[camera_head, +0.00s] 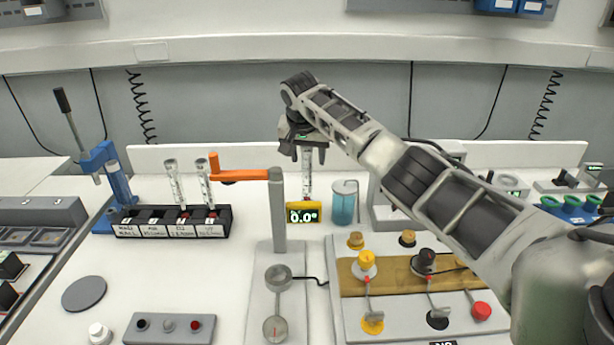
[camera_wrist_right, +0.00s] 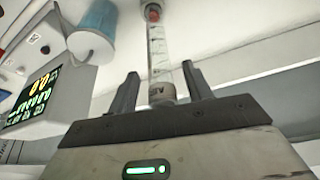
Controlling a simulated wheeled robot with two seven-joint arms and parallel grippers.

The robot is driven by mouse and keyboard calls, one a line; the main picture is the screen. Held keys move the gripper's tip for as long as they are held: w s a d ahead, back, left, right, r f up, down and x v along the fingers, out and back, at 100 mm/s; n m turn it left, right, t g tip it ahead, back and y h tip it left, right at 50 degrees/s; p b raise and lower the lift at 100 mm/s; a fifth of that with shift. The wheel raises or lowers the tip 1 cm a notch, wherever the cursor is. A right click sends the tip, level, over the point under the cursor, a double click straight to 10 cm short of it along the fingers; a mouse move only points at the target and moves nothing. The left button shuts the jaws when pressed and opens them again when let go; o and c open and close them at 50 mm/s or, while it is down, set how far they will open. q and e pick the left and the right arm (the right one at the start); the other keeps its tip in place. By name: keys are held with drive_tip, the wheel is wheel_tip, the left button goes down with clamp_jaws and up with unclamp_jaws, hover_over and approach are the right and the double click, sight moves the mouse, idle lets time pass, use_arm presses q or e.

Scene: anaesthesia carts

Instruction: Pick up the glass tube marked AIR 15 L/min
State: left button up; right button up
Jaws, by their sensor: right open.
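My right gripper (camera_head: 303,152) is open at the top of this tube. The tube's near end lies between the two fingers, with gaps visible on both sides. Two similar tubes, one (camera_head: 175,180) and another (camera_head: 206,183), stand in a black rack (camera_head: 222,220) with white labels. My left gripper is not in view.
A blue-filled beaker (camera_head: 344,205) stands close right of the tube. A knobbed panel (camera_head: 400,310) lies in front.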

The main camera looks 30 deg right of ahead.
drive_tip(key=shift+x, duration=0.8)
drive_tip(key=shift+w, duration=0.1)
clamp_jaws()
drive_tip(key=shift+r, duration=0.1)
